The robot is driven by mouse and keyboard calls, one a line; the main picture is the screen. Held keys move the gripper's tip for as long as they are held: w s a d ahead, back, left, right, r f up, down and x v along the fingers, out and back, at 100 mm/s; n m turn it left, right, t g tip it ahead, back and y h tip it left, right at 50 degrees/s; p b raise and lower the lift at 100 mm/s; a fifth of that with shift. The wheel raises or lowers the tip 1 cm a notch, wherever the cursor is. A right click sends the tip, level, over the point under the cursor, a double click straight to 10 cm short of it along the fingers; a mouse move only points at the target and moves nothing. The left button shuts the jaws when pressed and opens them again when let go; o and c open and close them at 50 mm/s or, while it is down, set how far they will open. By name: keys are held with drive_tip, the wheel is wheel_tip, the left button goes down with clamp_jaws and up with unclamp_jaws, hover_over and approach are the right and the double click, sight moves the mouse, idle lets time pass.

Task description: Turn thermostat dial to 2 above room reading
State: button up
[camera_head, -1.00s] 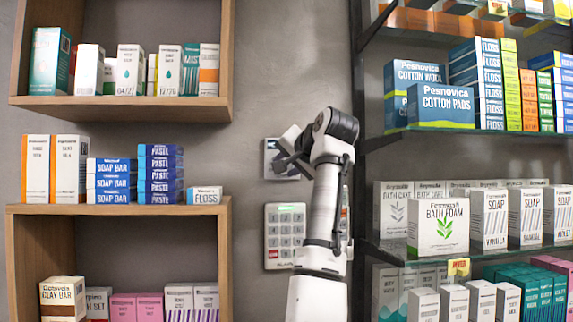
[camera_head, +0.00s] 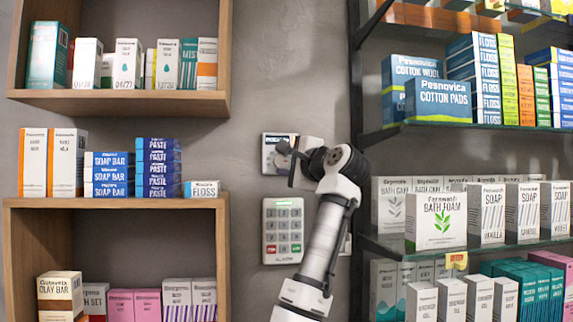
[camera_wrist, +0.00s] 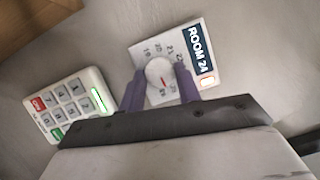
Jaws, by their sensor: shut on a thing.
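A red mark on the dial points down in the wrist view, toward a number too small to read surely. My gripper (camera_wrist: 163,85) has its purple fingers on both sides of the dial, shut on it. In the head view the thermostat (camera_head: 270,142) is partly hidden behind my gripper (camera_head: 287,150).
A keypad (camera_head: 283,230) with a lit green screen hangs just below the thermostat; it also shows in the wrist view (camera_wrist: 70,105). Wooden shelves (camera_head: 120,203) with boxes stand left, glass shelves (camera_head: 480,245) with boxes right, close to my arm.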

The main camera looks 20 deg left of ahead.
drive_tip(key=shift+f+m+t+y+b, duration=0.15)
drive_tip(key=shift+m+t+y, duration=0.15)
drive_tip(key=shift+m, duration=0.75)
drive_tip(key=shift+f+m+t+y+b, duration=0.15)
drive_tip(key=shift+m+t, duration=0.25)
drive_tip(key=shift+m, duration=0.65)
drive_tip(key=shift+r+m, duration=0.1)
drive_tip(key=shift+m, duration=0.2)
drive_tip(key=o, duration=1)
drive_tip(key=b+v, duration=0.6)
drive_tip(key=v, duration=0.7)
drive_tip(key=shift+s+d+b, duration=0.2)
drive_tip(key=shift+s+b, duration=0.1)
drive_tip(key=shift+b, duration=0.05)
drive_tip(key=shift+d+f, duration=0.1)
drive_tip(key=shift+f, duration=0.15)
